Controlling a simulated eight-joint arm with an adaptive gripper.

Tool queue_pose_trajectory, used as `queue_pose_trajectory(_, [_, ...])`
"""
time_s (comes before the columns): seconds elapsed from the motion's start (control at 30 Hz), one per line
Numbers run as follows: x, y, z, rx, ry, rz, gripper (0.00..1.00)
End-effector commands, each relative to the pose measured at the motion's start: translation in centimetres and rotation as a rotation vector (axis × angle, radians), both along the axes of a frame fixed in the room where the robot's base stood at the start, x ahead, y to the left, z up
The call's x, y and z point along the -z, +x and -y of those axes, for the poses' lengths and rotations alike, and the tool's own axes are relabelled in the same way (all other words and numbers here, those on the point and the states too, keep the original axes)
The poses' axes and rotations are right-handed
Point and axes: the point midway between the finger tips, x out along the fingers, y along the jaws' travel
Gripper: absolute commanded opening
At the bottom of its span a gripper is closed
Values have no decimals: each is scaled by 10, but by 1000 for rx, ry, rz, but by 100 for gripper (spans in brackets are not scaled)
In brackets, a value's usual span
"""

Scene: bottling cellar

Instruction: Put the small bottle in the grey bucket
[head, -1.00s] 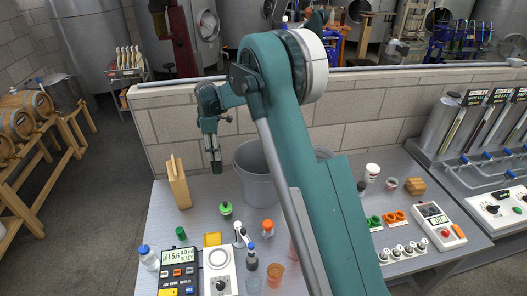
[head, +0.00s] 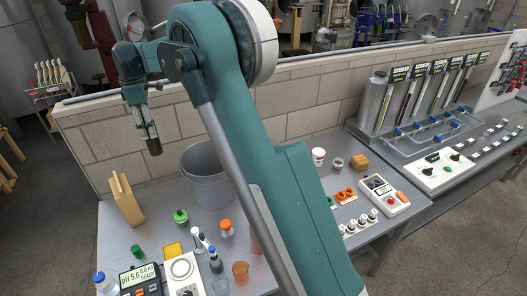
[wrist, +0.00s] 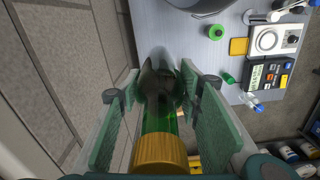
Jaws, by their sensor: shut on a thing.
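My gripper (head: 150,135) is shut on a small green bottle (wrist: 160,122) with a gold-coloured end towards the camera and a dark far end. The jaws (wrist: 160,90) lie on either side of it in the wrist view. In the head view the held bottle shows only as a dark piece at the fingertips. The grey bucket (head: 208,190) stands on the table, partly behind my arm. My gripper is to the left of the bucket, in the air, with its tips about level with the rim in the picture. A piece of the bucket (wrist: 195,8) shows at the top of the wrist view.
A wooden block (head: 126,200) stands left of the bucket. A green-capped jar (head: 180,216), an orange-capped bottle (head: 226,228), a pH meter (head: 140,278) and a white dial device (head: 183,272) stand in front. A block wall (head: 90,140) runs behind the table.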

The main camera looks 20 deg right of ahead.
Motion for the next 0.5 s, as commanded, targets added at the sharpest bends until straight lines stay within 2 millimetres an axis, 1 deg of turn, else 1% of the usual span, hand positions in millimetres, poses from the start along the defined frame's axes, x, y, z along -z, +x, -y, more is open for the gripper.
queue_pose_trajectory(0.13, [-22, 0, 0, 0, 0, 0, 11])
queue_pose_trajectory(0.37, [-21, 5, 40, 5, 0, 0, 11])
queue_pose_trajectory(0.47, [-21, 7, 61, 5, 0, 0, 11])
queue_pose_trajectory(0.5, [-21, 7, 72, 7, 0, 0, 11])
